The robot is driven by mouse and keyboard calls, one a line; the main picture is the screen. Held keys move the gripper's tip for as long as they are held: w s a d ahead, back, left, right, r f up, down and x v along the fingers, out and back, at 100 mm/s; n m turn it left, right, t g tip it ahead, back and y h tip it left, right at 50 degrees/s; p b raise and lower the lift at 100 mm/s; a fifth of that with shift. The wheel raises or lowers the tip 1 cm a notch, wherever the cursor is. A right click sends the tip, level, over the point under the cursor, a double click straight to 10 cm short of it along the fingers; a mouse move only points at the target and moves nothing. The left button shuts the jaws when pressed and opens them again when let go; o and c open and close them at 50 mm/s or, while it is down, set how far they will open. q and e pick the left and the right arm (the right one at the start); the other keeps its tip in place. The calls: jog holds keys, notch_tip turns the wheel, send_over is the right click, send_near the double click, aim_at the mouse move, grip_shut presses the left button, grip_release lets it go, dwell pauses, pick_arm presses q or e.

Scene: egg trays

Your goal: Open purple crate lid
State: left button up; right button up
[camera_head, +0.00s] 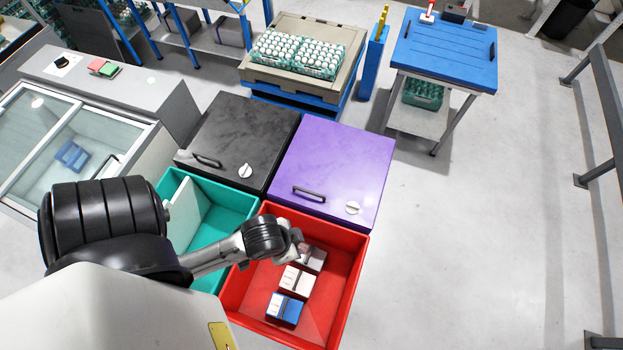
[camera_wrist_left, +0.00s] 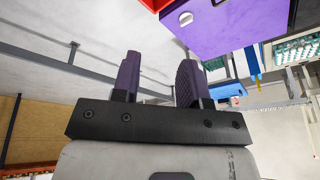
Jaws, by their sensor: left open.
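The purple crate lid (camera_head: 335,165) lies flat and closed in the head view. It has a dark bar handle (camera_head: 309,194) near its front left and a white round knob (camera_head: 352,208) near its front right. My left gripper (camera_head: 298,248) is above the back of the red bin, in front of the lid and apart from the handle. In the left wrist view its two fingers (camera_wrist_left: 157,72) are open with nothing between them. The lid (camera_wrist_left: 235,28) and knob (camera_wrist_left: 186,19) show at upper right there. My right gripper is not in view.
The red bin (camera_head: 357,265) holds several small boxes. A teal bin (camera_head: 225,220) stands left of it, and a black-lidded crate (camera_head: 240,138) left of the purple one. Behind are egg trays on a beige crate (camera_head: 262,82) and a blue-topped table (camera_head: 445,50). The floor at right is clear.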

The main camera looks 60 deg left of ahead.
pick_arm(q)
jog(key=w+a+f+m+y+b, duration=0.2)
jog(key=a+f+y+b, duration=0.1)
jog(key=a+f+b, duration=0.95)
jog(key=w+a+f+m+g+h+b, duration=0.1)
jog(key=w+a+f+b, duration=0.4)
jog(key=a, duration=0.4)
jog(key=w+a+f+m+b, duration=0.1)
jog(key=w+a+f+b, duration=0.2)
jog(key=a+f+b, duration=0.5)
jog(key=w+d+f+m+h, duration=0.1)
jog(key=w+f, duration=0.1)
jog(key=f, duration=0.2)
jog(key=w+d+f+m+t+h, duration=0.1)
jog(key=w+f, duration=0.2)
jog(key=w+d+f+m+t+h+b, duration=0.1)
jog(key=w+f+m+h, duration=0.1)
jog(key=f, duration=0.2)
jog(key=shift+w+f, duration=0.35)
jog(key=shift+w, duration=0.05)
grip_shut()
